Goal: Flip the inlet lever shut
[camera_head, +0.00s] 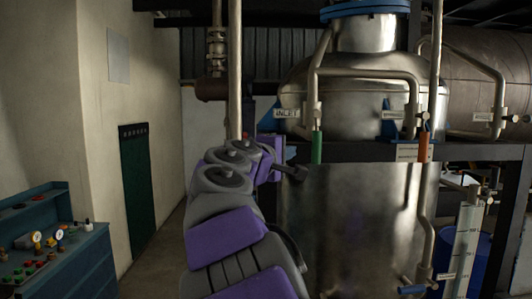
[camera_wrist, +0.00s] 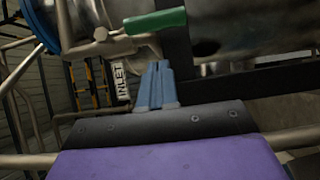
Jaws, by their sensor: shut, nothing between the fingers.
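The inlet lever (camera_head: 317,146) has a green handle that hangs straight down from its valve on the steel pipe, right of the INLET label (camera_head: 287,113). In the wrist view the green handle (camera_wrist: 155,21) lies across the top, beyond my fingertips, with the INLET label (camera_wrist: 121,80) to the left. My gripper (camera_head: 299,173) is just below and left of the handle in the head view. In the wrist view its blue-grey fingers (camera_wrist: 158,66) are together and empty. A gap shows between the fingertips and the handle.
An orange-handled lever (camera_head: 424,146) hangs to the right on another pipe. The large steel vessel (camera_head: 350,225) stands behind my gripper, with a dark frame beam (camera_head: 480,152) across it. A blue control bench (camera_head: 60,255) stands at left. The floor between bench and vessel looks clear.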

